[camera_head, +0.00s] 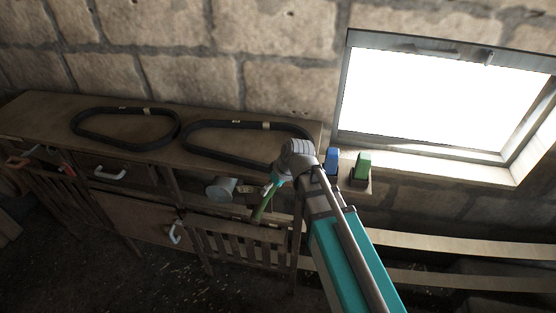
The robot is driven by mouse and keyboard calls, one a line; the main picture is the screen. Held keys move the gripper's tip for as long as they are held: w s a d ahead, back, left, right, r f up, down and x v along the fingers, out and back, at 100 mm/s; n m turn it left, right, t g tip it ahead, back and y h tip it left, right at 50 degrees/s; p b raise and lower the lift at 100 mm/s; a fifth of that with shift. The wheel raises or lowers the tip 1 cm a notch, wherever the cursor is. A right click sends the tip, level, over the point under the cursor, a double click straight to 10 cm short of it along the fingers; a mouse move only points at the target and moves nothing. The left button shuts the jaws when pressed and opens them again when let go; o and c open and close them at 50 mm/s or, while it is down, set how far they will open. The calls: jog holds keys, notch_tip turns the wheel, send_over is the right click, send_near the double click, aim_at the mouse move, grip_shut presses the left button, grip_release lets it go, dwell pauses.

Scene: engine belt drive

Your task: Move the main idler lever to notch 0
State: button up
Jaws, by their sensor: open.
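My arm reaches from the lower right to the bench, and its end bends down at the bench's right end. My gripper (268,192) is small and dark here, near a slanted olive-green bar (262,207). I cannot tell whether it touches that bar. My gripper is open and seems to hold nothing. I cannot make out a main idler lever or notch marks for sure. The arm hides part of the bench end.
Two black belts (124,141) (215,158) lie on the wooden bench (60,108). A grey metal cylinder (220,188) is below its top. A blue object (332,161) and a green one (362,166) stand on a small ledge by the bright window (440,100). A stone wall is behind.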

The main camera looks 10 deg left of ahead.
jog(key=shift+s+d+r, duration=0.15)
jog(key=shift+s+d, duration=0.05)
jog(key=shift+d, duration=0.25)
jog(key=s+d+f+m+h+b, duration=0.1)
jog(key=d+m, duration=0.4)
jog(key=d, duration=0.9)
jog(key=s+d+f+m+h+b, duration=0.2)
jog(key=d+m, duration=0.3)
jog(key=d, duration=1)
jog(key=shift+s+f+m+g+h, duration=0.2)
jog(key=shift+f+m+g+h, duration=0.2)
jog(key=shift+f+h, duration=0.45)
jog(key=c, duration=0.3)
jog(key=shift+a, duration=0.1)
